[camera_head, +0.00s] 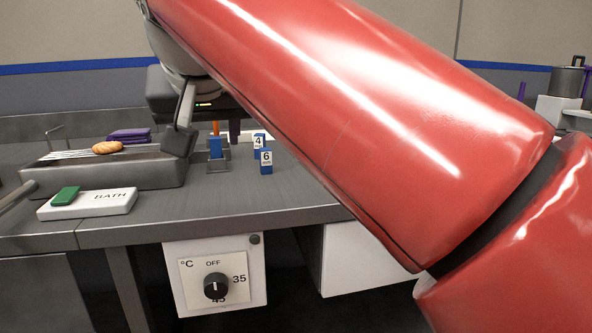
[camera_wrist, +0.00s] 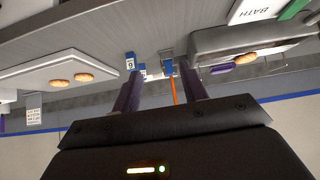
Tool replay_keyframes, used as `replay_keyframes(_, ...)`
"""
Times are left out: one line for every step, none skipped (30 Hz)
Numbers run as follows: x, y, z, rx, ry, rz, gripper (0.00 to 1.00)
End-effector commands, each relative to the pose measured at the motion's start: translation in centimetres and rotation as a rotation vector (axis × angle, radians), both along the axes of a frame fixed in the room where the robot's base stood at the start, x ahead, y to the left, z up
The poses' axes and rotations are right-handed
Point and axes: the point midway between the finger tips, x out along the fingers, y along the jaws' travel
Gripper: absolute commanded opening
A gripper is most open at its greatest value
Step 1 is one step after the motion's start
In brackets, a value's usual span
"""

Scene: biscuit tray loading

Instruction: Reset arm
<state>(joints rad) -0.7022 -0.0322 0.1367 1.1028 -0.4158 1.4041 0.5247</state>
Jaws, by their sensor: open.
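My gripper (camera_wrist: 161,68) is open in the wrist view, its two dark purple fingers apart with nothing held between them. In the head view its dark body hangs above the bench beside the metal bath, partly hidden by my red arm. One biscuit (camera_head: 107,147) lies on the rack over the bath (camera_head: 150,172); it also shows in the wrist view (camera_wrist: 246,59). Two more biscuits (camera_wrist: 60,83) (camera_wrist: 84,77) lie on a white tray (camera_wrist: 40,78) in the wrist view; my arm covers that area in the head view.
Number blocks 4 (camera_head: 258,142) and 6 (camera_head: 266,162) stand on the bench near a blue block (camera_head: 215,147) and an orange stick (camera_head: 215,128). A white BATH label (camera_head: 105,203) with a green piece (camera_head: 65,196) lies in front. A pot (camera_head: 567,78) stands far right.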

Motion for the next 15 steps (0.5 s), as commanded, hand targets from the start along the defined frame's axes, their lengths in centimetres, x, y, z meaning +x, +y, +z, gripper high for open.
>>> replay_keyframes(0.1, -0.7, -0.4, -0.007, 0.003, -0.007, 0.43)
replay_keyframes(0.2, -1.0, -0.6, -0.01, 0.006, -0.009, 0.43)
replay_keyframes(0.2, -1.3, -0.8, -0.015, 0.008, -0.01, 0.43)
replay_keyframes(0.2, -1.6, -1.1, -0.018, 0.01, -0.01, 0.43)
replay_keyframes(0.2, -1.9, -1.3, -0.021, 0.012, -0.011, 0.43)
replay_keyframes(0.3, -2.4, -1.6, -0.027, 0.015, -0.013, 0.43)
replay_keyframes(0.3, -2.8, -1.9, -0.031, 0.018, -0.014, 0.43)
replay_keyframes(0.3, -3.2, -2.2, -0.036, 0.022, -0.016, 0.43)
replay_keyframes(0.3, -3.8, -2.6, -0.041, 0.026, -0.019, 0.43)
replay_keyframes(0.3, -4.3, -3.0, -0.046, 0.029, -0.021, 0.43)
replay_keyframes(0.3, -4.8, -3.4, -0.05, 0.034, -0.023, 0.43)
replay_keyframes(0.3, -5.6, -4.0, -0.057, 0.04, -0.028, 0.43)
replay_keyframes(0.2, -6.2, -4.6, -0.063, 0.045, -0.03, 0.43)
replay_keyframes(0.2, -6.9, -5.1, -0.068, 0.051, -0.034, 0.43)
replay_keyframes(0.1, -7.8, -5.9, -0.075, 0.061, -0.039, 0.43)
